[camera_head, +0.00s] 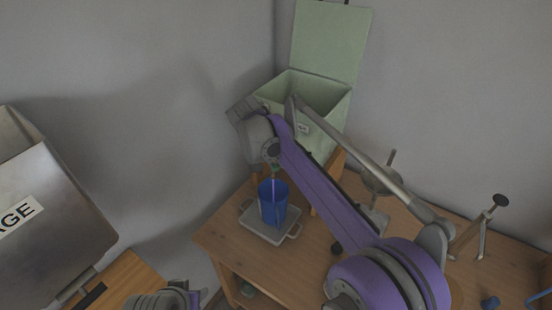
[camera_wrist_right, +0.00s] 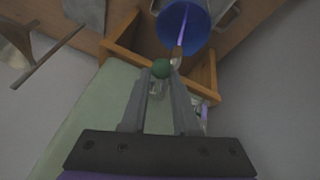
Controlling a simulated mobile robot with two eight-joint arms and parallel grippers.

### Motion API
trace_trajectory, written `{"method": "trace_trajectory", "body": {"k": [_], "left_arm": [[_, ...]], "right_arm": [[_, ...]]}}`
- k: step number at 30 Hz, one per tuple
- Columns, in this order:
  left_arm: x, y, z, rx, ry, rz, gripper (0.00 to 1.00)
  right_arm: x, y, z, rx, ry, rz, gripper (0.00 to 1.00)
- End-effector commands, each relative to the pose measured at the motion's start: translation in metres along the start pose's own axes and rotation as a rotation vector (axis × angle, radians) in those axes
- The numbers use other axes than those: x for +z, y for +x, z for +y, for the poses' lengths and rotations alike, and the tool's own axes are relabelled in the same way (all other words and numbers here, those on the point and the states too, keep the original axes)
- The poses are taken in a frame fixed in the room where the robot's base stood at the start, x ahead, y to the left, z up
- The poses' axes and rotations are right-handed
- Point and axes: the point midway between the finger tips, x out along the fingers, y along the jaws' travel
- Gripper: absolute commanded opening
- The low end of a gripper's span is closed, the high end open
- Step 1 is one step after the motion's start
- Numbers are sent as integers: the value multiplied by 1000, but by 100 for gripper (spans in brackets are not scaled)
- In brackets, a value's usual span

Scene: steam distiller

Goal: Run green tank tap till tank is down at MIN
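The pale green tank (camera_head: 318,133) stands in the corner with its lid up and a small label on its front; the liquid level cannot be read. A thin violet stream falls below its tap into the blue cup (camera_head: 273,212), and also shows in the right wrist view (camera_wrist_right: 183,28). My right gripper (camera_wrist_right: 161,71) has its fingertips on either side of the round green tap knob (camera_wrist_right: 160,67), with little or no gap; it seems shut on it. In the head view my right arm hides part of the tank. My left gripper is out of view.
The cup stands on a grey tray (camera_head: 252,222) on the wooden table (camera_head: 222,243). A metal stand with a black knob (camera_head: 500,201) is at the right. A grey metal box (camera_head: 55,245) with a partly cut-off label is at the left.

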Motion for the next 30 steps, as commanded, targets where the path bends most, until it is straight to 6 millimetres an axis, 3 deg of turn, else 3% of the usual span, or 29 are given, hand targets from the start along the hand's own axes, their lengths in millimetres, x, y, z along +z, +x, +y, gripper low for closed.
{"method": "trace_trajectory", "body": {"k": [9,13,24,30], "left_arm": [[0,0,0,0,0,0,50],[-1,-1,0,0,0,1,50],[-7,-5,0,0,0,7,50],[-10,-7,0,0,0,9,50]], "right_arm": [[0,-1,0,-1,-2,1,36],[-1,-11,0,-1,-2,3,36],[2,-83,-1,-1,-4,3,36],[3,-106,-1,-1,-2,3,36]]}}
